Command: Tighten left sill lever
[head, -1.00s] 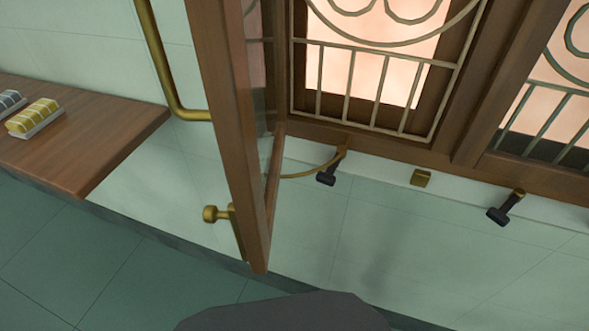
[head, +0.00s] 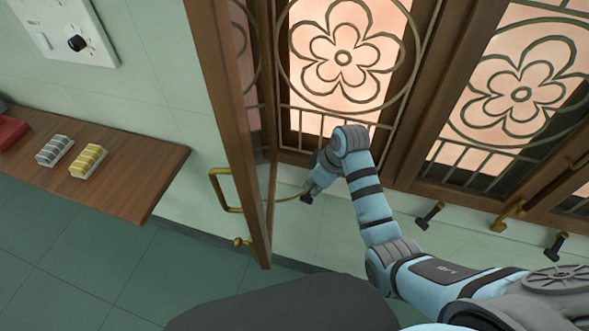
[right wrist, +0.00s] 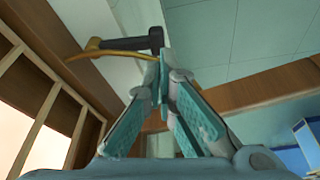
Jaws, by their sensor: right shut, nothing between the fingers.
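The left sill lever has a black handle (head: 306,199) and sits on the sill beside the open window sash (head: 232,120). A curved brass stay (head: 287,199) runs from the lever area to the sash. My right gripper (head: 313,190) is at this lever, and my wrist partly hides it. In the right wrist view the fingers (right wrist: 160,65) are closed together with nothing between them. Their tips are right by the black handle (right wrist: 128,43), touching or almost touching it; I cannot tell which. The brass stay also shows there (right wrist: 108,54). My left gripper is not in view.
Two more black levers (head: 430,215) (head: 557,246) are along the sill to the right, with a brass piece (head: 508,216) between them. The open sash with its brass handle (head: 225,191) stands left of my gripper. A wooden shelf (head: 130,190) is farther left.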

